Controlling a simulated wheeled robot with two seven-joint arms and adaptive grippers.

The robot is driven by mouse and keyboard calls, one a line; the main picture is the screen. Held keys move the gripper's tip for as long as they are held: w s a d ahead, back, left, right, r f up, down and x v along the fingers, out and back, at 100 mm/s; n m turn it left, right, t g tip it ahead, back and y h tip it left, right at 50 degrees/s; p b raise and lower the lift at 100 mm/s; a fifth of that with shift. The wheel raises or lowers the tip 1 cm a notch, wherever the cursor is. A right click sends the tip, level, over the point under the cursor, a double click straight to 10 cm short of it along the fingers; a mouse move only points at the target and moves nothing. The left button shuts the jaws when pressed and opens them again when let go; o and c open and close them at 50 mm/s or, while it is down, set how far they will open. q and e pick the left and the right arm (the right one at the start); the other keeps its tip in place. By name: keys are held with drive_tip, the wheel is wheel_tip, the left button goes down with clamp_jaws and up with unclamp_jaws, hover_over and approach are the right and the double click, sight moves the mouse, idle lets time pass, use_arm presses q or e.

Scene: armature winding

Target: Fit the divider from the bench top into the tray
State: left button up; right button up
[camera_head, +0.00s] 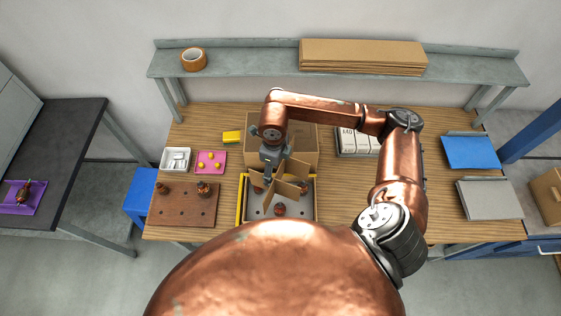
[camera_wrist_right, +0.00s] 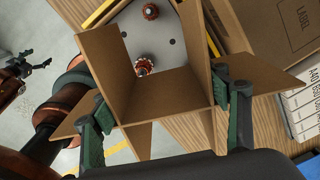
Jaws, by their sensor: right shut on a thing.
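The divider (camera_head: 290,186), crossed brown cardboard panels, is held by my right gripper (camera_head: 268,178) over the tray. In the right wrist view the green-padded fingers (camera_wrist_right: 165,118) grip the divider (camera_wrist_right: 165,97) on its panels. The grey tray (camera_head: 302,210) stands at the front middle of the bench, with a yellow strip along its left side. Several copper-wound armatures (camera_head: 279,210) stand in it; others are hidden by the divider. The divider looks turned relative to the tray walls and above its floor. A dark gripper, likely my left (camera_wrist_right: 25,65), shows small in the wrist view; its jaws are unclear.
A brown board (camera_head: 180,212) with armatures lies left of the tray. Behind it are a white bin (camera_head: 176,153) and a pink tray (camera_head: 210,155). A cardboard box (camera_head: 305,132) stands right behind the tray, with white cartons (camera_head: 350,148) beside it. Bare bench lies right of the tray.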

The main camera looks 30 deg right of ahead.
drive_tip(key=m+p, duration=0.1)
drive_tip(key=m, duration=0.3)
drive_tip(key=d+r+m+p, duration=0.1)
drive_tip(key=m+p, duration=0.1)
drive_tip(key=m, duration=0.3)
drive_tip(key=s+r+m+p, duration=0.1)
drive_tip(key=m, duration=0.3)
drive_tip(key=shift+d+m, duration=0.25)
drive_tip(key=shift+m, duration=0.05)
wheel_tip(320, 180, down, 17)
drive_tip(key=b, duration=1)
idle(0.3)
drive_tip(key=o, duration=1.2)
